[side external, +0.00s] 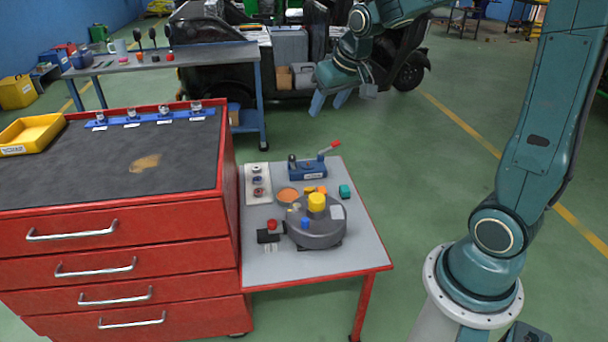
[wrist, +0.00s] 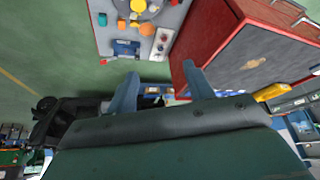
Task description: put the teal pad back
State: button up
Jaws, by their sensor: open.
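A small teal block (side external: 344,191), which looks like the teal pad, sits on the right side of the small grey-topped table (side external: 275,262). It also shows near the top left of the wrist view (wrist: 102,19). My gripper (side external: 328,103) is high above the floor beyond the table's far edge, well apart from the block. Its two fingers are spread with nothing between them, as the wrist view (wrist: 161,88) also shows. I cannot tell which spot the pad belongs to.
A round grey device (side external: 318,234) with a yellow cylinder stands mid-table. A blue fixture (side external: 308,171) with a red-tipped lever stands behind it, near an orange dish (side external: 287,195) and a white strip (side external: 251,190). A red drawer cabinet (side external: 120,240) adjoins on the left. The table's front is clear.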

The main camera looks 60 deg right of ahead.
jog(key=s+a+r+n, duration=0.1)
jog(key=s+a, duration=0.2)
jog(key=s, duration=0.4)
jog(key=s+a+r+n+y, duration=0.1)
jog(key=s+a, duration=0.3)
jog(key=s, duration=0.2)
jog(key=s+a+r+n, duration=0.1)
jog(key=s+a, duration=0.3)
jog(key=s, duration=0.3)
jog(key=shift+s+a+r+n+t+y, duration=0.2)
jog(key=shift+s+r+n+t+y, duration=0.1)
